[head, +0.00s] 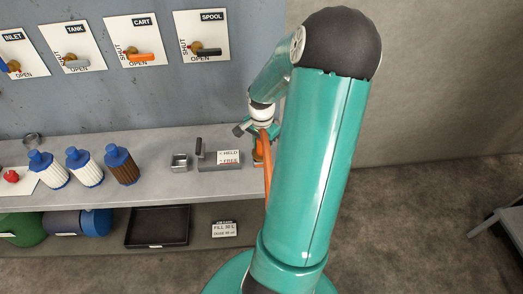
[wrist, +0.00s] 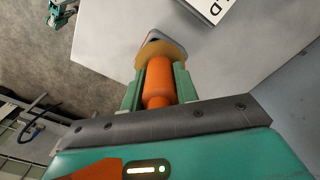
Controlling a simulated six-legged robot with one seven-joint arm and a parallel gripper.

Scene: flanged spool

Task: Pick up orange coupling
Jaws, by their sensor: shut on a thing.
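The orange coupling (wrist: 159,79) is in the middle of the wrist view, a cylinder with a wider tan flange at its far end. My gripper (wrist: 158,86) has its two green fingers on either side of the coupling and is shut on it. In the head view, my gripper (head: 258,130) is over the right end of the grey bench. Part of the coupling (head: 259,154) shows just below it, and my arm hides the rest. I cannot tell whether the coupling touches the bench.
A grey block with a HELD/FREE label (head: 219,160) sits just left of my gripper on the bench (head: 150,178). Several blue-capped filters (head: 122,166) stand farther left. Valve panels (head: 201,36) hang on the wall behind. A black tray (head: 157,226) lies on the lower shelf.

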